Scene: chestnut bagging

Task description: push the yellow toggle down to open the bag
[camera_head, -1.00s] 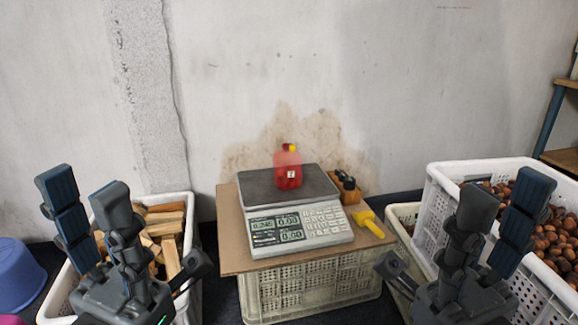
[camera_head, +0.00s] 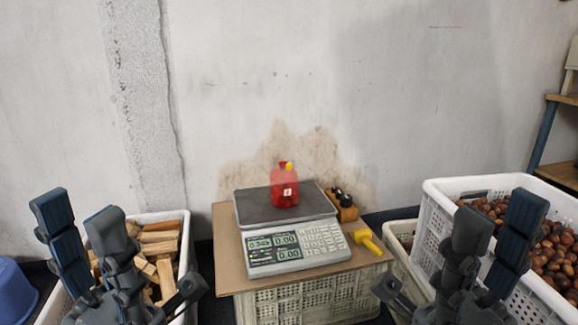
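A small red bag (camera_head: 285,190) stands upright on the dark plate of the scale (camera_head: 295,238). A small yellow toggle (camera_head: 289,167) sits at the top of the bag. My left gripper (camera_head: 78,218) is at the lower left, in front of the wood crate, with its fingers apart and nothing between them. My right gripper (camera_head: 497,222) is at the lower right, in front of the chestnut crate, with its fingers apart and empty. Both grippers are well away from the bag.
The scale rests on a brown board (camera_head: 222,235) over a crate. A yellow scoop-like tool (camera_head: 367,241) and a wooden block with dark items (camera_head: 345,207) lie on its right. A white crate of chestnuts (camera_head: 436,205) stands at right, a crate of wood (camera_head: 150,216) at left.

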